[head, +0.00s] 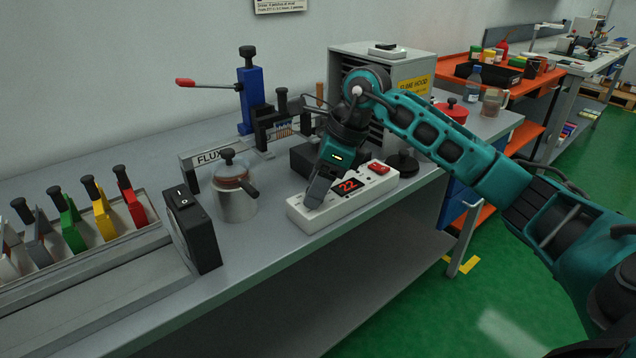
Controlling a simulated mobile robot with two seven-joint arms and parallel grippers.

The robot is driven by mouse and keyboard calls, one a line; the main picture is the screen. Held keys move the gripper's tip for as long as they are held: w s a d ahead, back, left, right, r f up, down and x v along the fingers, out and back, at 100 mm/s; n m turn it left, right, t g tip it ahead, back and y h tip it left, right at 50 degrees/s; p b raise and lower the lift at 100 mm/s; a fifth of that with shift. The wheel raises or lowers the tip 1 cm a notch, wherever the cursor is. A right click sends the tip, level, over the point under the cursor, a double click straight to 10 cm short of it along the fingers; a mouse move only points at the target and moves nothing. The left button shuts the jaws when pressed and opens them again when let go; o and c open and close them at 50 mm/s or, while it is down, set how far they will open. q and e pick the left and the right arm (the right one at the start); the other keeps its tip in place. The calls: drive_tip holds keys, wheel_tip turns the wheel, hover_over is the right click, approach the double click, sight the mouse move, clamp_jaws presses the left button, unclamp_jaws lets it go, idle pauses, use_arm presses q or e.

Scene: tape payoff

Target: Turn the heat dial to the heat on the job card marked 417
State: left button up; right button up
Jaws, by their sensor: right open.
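A white unit (365,198) with a red display reading 22 and a red switch stands near the bench's front edge. My right gripper (317,197) points down over the left end of this unit. Its jaws are open, though the gap between the fingers is hard to see from here. The heat dial is not clearly visible; the gripper covers the part of the unit below it. A card (280,5) on the wall is cut off by the top edge, and its small print is too small to read surely. My left gripper is not in view.
A metal pot (236,195) and a black switch box (193,228) stand left of the unit. A black knobbed lid (402,163) is close on its right. A FLUX sign (212,152) and a blue lever press (250,95) stand behind.

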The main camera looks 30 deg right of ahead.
drive_tip(key=shift+c, duration=0.2)
drive_tip(key=c, duration=0.6)
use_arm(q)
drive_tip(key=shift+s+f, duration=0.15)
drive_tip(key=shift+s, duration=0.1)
use_arm(e)
drive_tip(key=c, duration=0.4)
drive_tip(key=shift+o, duration=0.2)
drive_tip(key=shift+m, duration=0.3)
